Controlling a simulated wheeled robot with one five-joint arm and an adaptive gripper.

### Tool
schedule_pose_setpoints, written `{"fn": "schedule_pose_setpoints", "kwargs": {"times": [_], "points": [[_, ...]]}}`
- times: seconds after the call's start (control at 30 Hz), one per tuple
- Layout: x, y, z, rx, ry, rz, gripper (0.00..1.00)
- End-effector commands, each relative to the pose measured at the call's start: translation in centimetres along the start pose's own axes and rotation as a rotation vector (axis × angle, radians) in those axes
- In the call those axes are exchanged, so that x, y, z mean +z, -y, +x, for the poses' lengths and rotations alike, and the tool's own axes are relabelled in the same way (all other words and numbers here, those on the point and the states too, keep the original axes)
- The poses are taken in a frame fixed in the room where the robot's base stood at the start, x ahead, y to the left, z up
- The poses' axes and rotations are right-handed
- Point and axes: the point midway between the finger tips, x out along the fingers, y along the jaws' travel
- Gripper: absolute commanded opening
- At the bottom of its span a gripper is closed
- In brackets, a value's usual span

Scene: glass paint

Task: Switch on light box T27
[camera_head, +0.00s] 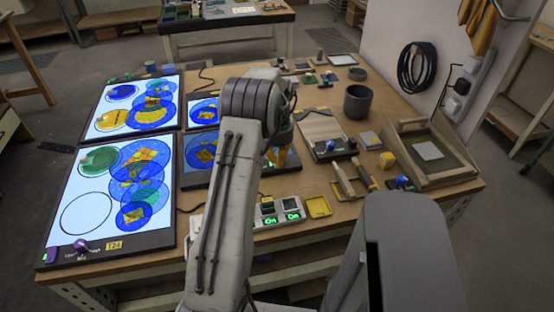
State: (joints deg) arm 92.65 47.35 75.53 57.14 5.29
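I cannot read a T27 label on any light box. The front left light box (78,185) is lit and carries a yellow label that reads T24. The back left light box (103,107) is lit. A smaller back middle light box (196,118) is lit. A middle light box (192,180) looks dimmer, bluish grey, and my arm hides part of it. Two switch units (269,218) and (292,214) show green "On" displays right of my arm. My gripper (284,155) hangs over the right part of the middle box; its fingers are too small and covered to read.
A coiled cable (417,67) and sockets hang on the wall. Another table (228,20) stands behind.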

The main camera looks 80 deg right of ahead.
Motion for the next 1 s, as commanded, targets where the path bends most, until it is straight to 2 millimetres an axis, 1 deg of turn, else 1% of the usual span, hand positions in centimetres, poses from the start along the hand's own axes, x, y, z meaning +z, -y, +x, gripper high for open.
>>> {"fn": "schedule_pose_setpoints", "kwargs": {"times": [0.03,0.8,1.0], "points": [[0.0,0.0,-0.6,0.0,-0.001,0.0,0.0],[0.0,0.0,-6.0,0.0,-0.002,0.0,0.0],[0.0,0.0,-6.5,0.0,-0.001,0.0,0.0]]}}
